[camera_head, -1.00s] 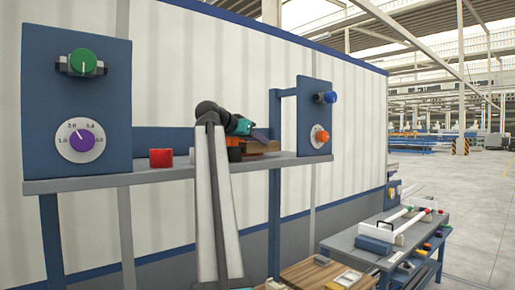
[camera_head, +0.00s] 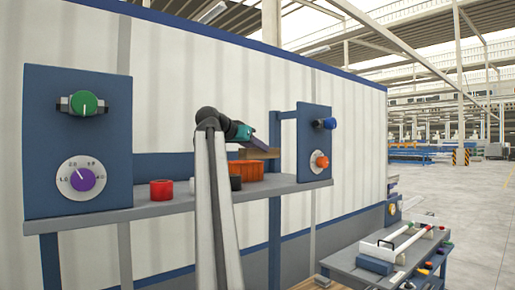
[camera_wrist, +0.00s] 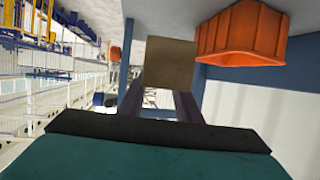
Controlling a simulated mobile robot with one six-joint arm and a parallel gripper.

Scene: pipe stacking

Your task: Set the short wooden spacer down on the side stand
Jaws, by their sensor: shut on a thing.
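My gripper (camera_head: 262,148) is in front of the shelf's right half. It is shut on the short wooden spacer (camera_head: 256,154), a brown block seen partly behind the gripper in the head view. In the wrist view the spacer (camera_wrist: 168,65) shows its flat brown face at the finger ends. The spacer appears to be above an orange ribbed part (camera_head: 250,171) on the shelf; any gap between them is hard to judge. I cannot tell for certain which surface is the side stand; a brown wooden top (camera_head: 319,283) barely shows at the bottom edge.
A lower grey table (camera_head: 345,262) at right holds white pipes and small coloured parts. Open floor (camera_head: 488,235) lies at far right.

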